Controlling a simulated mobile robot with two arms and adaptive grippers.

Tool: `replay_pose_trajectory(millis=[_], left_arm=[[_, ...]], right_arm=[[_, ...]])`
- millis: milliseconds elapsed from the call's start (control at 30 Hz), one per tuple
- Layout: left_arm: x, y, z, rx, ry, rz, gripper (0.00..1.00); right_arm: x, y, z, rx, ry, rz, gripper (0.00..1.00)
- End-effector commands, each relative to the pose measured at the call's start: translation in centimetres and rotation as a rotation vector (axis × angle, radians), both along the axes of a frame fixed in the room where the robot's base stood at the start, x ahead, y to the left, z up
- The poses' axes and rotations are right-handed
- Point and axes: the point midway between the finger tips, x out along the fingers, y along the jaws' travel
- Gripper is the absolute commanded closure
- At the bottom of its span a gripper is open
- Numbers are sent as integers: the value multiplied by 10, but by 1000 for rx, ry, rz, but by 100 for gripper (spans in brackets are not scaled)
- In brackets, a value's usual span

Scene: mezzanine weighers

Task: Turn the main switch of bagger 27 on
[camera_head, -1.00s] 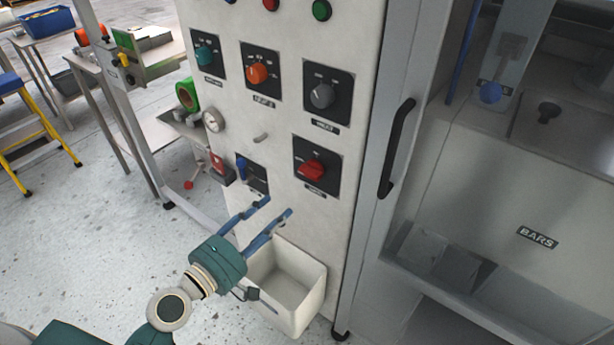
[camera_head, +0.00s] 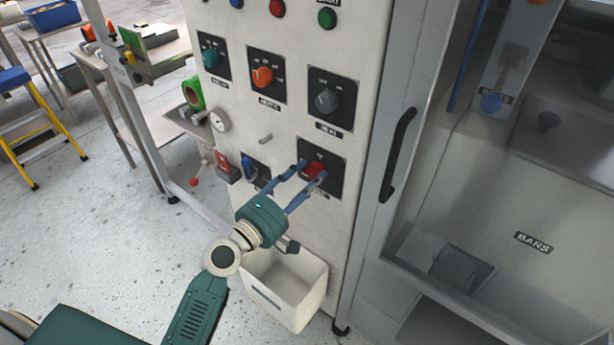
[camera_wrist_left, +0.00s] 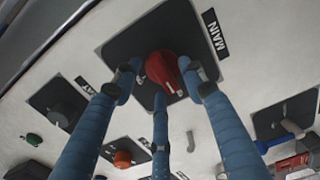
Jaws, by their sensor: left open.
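The main switch is a red knob (camera_head: 314,170) on a black square plate (camera_head: 335,183), low on the pale panel. In the left wrist view the red knob (camera_wrist_left: 163,70) sits beside a label reading MAIN (camera_wrist_left: 215,33). My left gripper (camera_head: 313,170) is open, with its blue fingers reaching up to the knob from below left. In the left wrist view its fingertips (camera_wrist_left: 158,75) stand around the knob; I cannot tell whether they touch it. The fingers cover part of the plate's markings. My right gripper is not in view.
Above are a grey knob (camera_head: 327,100), an orange knob (camera_head: 263,76) and a teal knob (camera_head: 210,57). A blue-handled switch (camera_head: 248,167) is to the left. A white bin (camera_head: 290,290) hangs below. A door handle (camera_head: 397,155) stands out to the right.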

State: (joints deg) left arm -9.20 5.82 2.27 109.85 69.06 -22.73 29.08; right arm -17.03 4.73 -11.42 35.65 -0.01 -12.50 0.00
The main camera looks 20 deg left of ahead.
Motion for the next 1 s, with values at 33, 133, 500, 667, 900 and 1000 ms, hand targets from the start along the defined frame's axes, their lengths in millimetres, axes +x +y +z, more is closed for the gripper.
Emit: replay_pose_trajectory(millis=[33, 133, 500, 667, 900, 1000], left_arm=[[0, 0, 0, 0, 0, 0, 58], [0, 0, 0, 0, 0, 0, 58], [0, 0, 0, 0, 0, 0, 100], [0, 0, -1, 13, -3, 0, 100], [0, -1, -2, 98, -35, -2, 100], [-1, -1, -2, 164, -58, -2, 100]], right_arm=[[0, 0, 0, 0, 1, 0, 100], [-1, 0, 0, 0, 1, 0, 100], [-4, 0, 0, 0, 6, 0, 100], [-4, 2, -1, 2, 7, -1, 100], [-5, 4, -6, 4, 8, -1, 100], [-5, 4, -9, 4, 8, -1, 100]])
